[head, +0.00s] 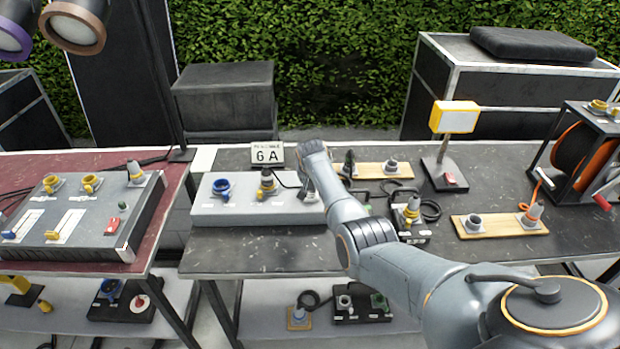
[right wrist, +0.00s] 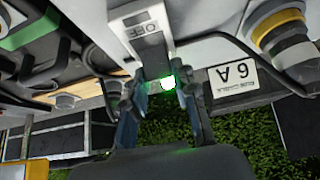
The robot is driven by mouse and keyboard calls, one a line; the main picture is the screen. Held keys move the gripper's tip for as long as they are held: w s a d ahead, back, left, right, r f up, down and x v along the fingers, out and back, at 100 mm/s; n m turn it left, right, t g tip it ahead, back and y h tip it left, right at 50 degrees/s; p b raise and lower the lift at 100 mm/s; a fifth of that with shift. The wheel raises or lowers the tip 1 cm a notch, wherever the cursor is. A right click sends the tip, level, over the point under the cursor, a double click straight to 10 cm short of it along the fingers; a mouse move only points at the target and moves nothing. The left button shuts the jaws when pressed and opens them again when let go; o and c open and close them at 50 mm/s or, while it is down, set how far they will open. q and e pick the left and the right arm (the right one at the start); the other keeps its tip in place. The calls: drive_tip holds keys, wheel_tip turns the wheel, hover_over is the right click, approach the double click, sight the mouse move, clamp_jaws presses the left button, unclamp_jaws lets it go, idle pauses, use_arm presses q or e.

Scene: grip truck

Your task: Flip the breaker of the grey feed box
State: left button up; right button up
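The grey feed box (head: 235,214) stands on the middle table in the head view, with a blue socket (head: 221,187) and a yellow-and-grey plug (head: 267,181) on top. My right gripper (head: 309,190) points down at the box's right end, mostly hidden by my own arm. A lit green lamp (right wrist: 168,83) shows between the fingers. Whether they touch the lever cannot be told. My left gripper is not in view.
A sign reading 6 A (head: 267,154) stands behind the box. A larger grey panel (head: 80,225) lies on the red left table. A black box with a yellow plug (head: 412,212), a lamp (head: 453,120) and a wooden socket board (head: 497,226) are at right. The middle table's front is clear.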

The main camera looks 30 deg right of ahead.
drive_tip(key=o, duration=0.4)
drive_tip(key=v, duration=1.2)
drive_tip(key=shift+f, duration=0.15)
